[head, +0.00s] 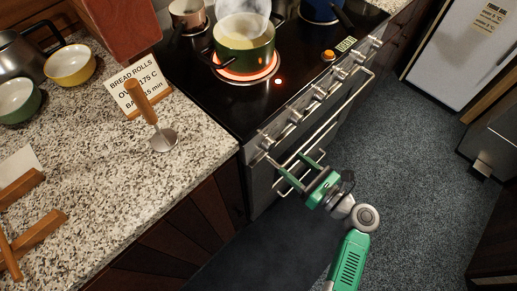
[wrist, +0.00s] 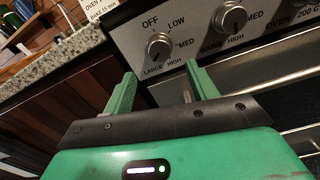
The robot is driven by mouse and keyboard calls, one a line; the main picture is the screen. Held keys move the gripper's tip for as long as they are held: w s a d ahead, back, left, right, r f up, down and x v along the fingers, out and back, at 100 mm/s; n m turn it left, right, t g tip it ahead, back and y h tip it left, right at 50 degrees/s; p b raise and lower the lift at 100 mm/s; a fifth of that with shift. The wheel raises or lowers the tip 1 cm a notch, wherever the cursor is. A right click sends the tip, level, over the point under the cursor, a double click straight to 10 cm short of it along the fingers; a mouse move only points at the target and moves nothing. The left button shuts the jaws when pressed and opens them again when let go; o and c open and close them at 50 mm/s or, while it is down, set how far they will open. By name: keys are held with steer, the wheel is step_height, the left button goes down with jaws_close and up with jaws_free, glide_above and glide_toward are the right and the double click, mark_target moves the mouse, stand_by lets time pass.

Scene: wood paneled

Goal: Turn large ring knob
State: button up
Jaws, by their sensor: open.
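The large ring knob (wrist: 158,46) is a round steel knob on the stove's front panel, with "LARGE" printed below it and OFF, LOW, MED and HIGH around it. I cannot tell its exact setting. In the head view it appears to be the nearest knob (head: 268,142) of the row. My gripper (wrist: 160,74) has two green fingers spread apart with nothing between them. The knob shows just beyond and between the fingertips, apart from them. In the head view my gripper (head: 302,164) is at the front of the stove, near the panel's near end.
A second knob (wrist: 231,17) sits right of the first. The steel oven rail (head: 335,112) runs in front of the panel. A green pot (head: 244,50) stands on a glowing ring. The granite counter (head: 205,138) borders the stove. Floor (head: 420,160) is clear.

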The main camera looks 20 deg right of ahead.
mark_target(272, 147)
steer(key=x, duration=0.7)
steer(key=shift+w+a+r, duration=0.1)
steer(key=shift+w+a, duration=0.05)
steer(key=shift+w, duration=0.15)
steer(key=c, duration=1)
